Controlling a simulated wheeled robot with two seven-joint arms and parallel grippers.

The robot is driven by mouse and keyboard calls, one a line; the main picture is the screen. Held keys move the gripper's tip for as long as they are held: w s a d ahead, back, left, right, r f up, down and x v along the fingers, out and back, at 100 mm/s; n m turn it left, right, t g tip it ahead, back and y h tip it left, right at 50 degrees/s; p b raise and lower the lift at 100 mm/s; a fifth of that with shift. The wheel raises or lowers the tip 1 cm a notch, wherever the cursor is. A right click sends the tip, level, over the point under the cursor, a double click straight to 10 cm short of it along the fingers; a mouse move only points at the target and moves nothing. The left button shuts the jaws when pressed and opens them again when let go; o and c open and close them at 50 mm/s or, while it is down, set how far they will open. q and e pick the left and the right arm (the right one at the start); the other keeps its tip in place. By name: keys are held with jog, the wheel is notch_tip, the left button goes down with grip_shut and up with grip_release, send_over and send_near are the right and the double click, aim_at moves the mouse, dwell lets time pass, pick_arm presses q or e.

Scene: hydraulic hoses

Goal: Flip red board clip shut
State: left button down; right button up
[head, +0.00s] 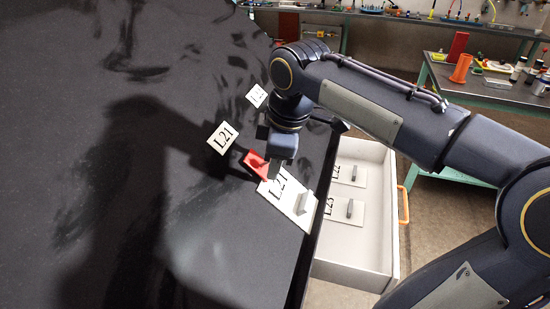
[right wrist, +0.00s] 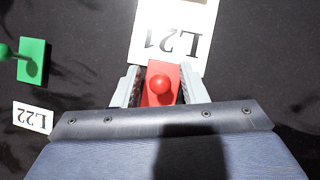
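The red board clip (head: 256,164) sits on the black table at the end of a white board marked L21 (head: 299,208). In the right wrist view the clip (right wrist: 160,68) has a round red knob, and the L21 board (right wrist: 172,28) lies just beyond it. I cannot tell whether the clip overlaps the board. My right gripper (head: 275,173) is low over the clip. In the right wrist view its fingers (right wrist: 160,86) are apart, one on each side of the clip, with narrow gaps showing. My left gripper is not in view.
A white L21 label (head: 222,138) lies left of the clip. A green clip (right wrist: 32,62) and an L22 label (right wrist: 33,118) lie nearby. A white tray (head: 350,270) beside the table edge holds boards marked L22 (head: 345,172) and L23 (head: 343,217). The table's left side is clear.

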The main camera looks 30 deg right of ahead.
jog(key=v, duration=0.7)
jog(key=shift+r+p, duration=0.25)
jog(key=shift+p, duration=0.05)
jog(key=shift+s, duration=0.1)
